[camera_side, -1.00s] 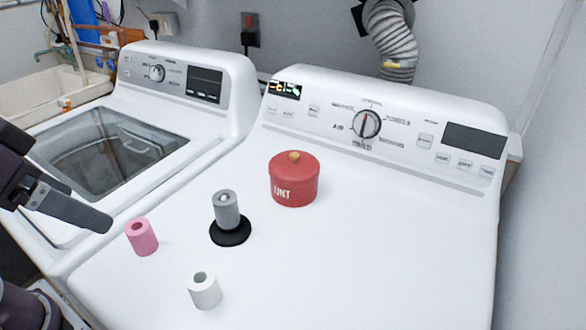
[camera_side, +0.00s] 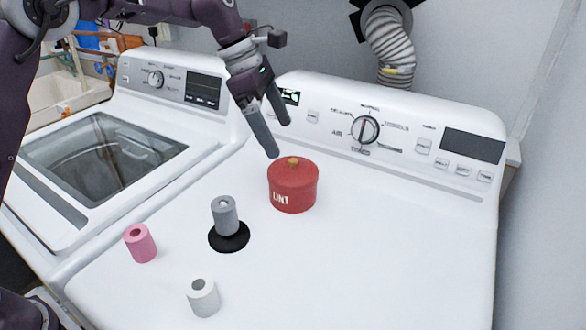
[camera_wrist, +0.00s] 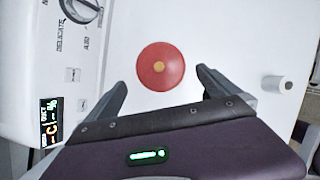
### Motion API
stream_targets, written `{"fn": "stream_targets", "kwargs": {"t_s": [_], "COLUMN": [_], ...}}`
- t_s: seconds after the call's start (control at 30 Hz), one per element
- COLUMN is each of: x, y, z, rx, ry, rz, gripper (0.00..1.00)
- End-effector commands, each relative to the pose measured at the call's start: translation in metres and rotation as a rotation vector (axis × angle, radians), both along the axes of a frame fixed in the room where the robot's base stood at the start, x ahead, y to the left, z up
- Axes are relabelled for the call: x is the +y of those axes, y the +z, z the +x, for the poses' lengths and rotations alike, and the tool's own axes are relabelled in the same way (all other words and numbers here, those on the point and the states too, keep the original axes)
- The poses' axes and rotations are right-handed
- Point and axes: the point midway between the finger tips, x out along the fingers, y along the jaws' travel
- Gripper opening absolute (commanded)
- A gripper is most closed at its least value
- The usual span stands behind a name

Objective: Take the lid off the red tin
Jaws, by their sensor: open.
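The red tin (camera_side: 293,195) stands upright on the white machine top, with its red lid (camera_side: 291,172) on it and a tan knob (camera_side: 293,161) on the lid's centre. My gripper (camera_side: 281,140) is open and empty, above the tin and a little to its left, with its fingers pointing down. In the wrist view the round lid (camera_wrist: 161,72) shows from above, with the knob (camera_wrist: 158,68) at its middle. There my open gripper (camera_wrist: 161,82) has one finger on each side of the lid's near part, apart from it.
A grey cylinder (camera_side: 225,216) stands on a black disc (camera_side: 229,243) left of the tin. A pink roll (camera_side: 140,243) and a white roll (camera_side: 203,297) stand nearer the front. The control panel (camera_side: 400,135) rises behind the tin. The machine top (camera_side: 390,250) right of the tin is clear.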

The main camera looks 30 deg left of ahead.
Motion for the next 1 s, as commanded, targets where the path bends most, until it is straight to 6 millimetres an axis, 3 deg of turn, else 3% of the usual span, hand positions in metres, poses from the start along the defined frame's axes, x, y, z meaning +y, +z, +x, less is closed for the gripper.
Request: {"fn": "stream_targets", "kwargs": {"t_s": [0.4, 0.7, 1.0], "x": [-0.019, -0.022, -0.022], "y": [-0.063, -0.071, -0.071], "z": [0.01, 0.012, 0.012], "rx": [0.016, 0.013, 0.013], "ry": [0.023, 0.023, 0.023], "rz": [-0.008, -0.008, -0.007], "gripper": [1.0, 1.0, 0.41]}}
